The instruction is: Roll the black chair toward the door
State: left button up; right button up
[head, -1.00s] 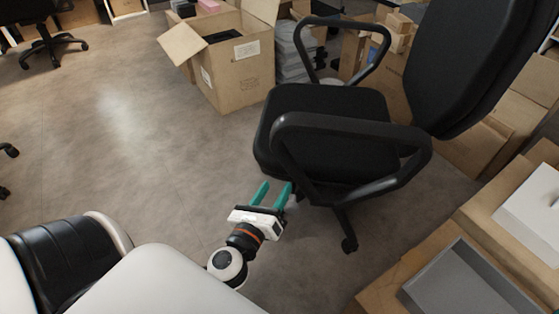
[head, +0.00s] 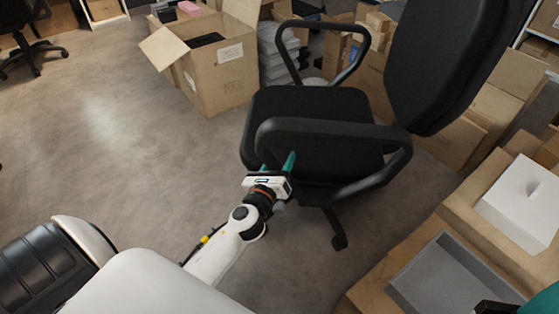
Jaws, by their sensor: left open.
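The black chair (head: 312,108) stands right of centre in the head view, its backrest (head: 440,62) to the right and its near armrest (head: 335,132) facing me. My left gripper (head: 277,163) is open, with its teal fingers at the near side of the seat, just below the front end of the near armrest. I cannot tell whether the fingers touch the chair. Part of my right gripper (head: 540,302) shows teal and black at the bottom right corner, mostly cut off. One chair leg with a caster (head: 338,240) shows; the rest of the base is hidden. No door is in view.
An open carton (head: 215,80) stands behind the chair to the left. More cartons (head: 452,140) crowd behind the backrest. A box with a grey tray (head: 450,275) and a white box (head: 520,200) are at the right. The floor (head: 110,130) at left is clear; another chair (head: 35,50) stands far left.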

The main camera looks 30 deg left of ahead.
pick_arm(q)
grip_shut()
dwell(1.4)
